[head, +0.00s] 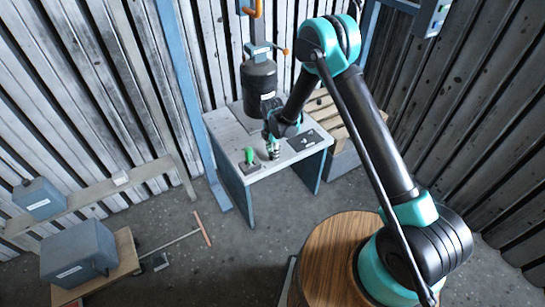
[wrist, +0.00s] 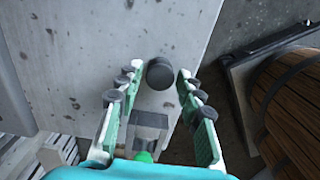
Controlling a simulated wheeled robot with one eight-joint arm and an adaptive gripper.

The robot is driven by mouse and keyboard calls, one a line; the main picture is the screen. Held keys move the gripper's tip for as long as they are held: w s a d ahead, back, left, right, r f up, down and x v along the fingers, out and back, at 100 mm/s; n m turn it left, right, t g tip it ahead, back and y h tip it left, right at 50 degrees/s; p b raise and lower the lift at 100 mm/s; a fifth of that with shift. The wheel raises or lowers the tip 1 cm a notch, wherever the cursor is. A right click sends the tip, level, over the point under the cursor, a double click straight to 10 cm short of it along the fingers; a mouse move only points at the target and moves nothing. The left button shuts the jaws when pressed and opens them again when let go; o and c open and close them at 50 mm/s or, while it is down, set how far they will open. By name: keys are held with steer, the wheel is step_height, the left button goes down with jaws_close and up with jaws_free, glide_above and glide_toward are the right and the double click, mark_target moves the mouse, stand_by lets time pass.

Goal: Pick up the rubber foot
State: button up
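The rubber foot (wrist: 159,74) looks like a short dark cylinder on the pale, speckled tabletop (wrist: 75,45), near its right-hand edge in the wrist view. My gripper (wrist: 157,84) is open, with its green, dark-padded fingers on either side of the foot's position in the picture. I see a gap on each side and nothing held. Whether the fingertips are down at the foot's height is unclear. In the head view my gripper (head: 273,152) is low over the front of the small table (head: 226,136); I cannot make out the foot there.
A green-handled item (head: 249,156) stands on the table left of my gripper; it shows at the bottom of the wrist view. A dark plate (head: 305,141) lies to the right. A dark cylindrical machine (head: 259,78) stands behind. The tabletop's left part is clear.

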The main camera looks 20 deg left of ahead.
steer(key=c, duration=0.6)
steer(key=shift+o, duration=0.2)
steer(key=shift+r, duration=0.1)
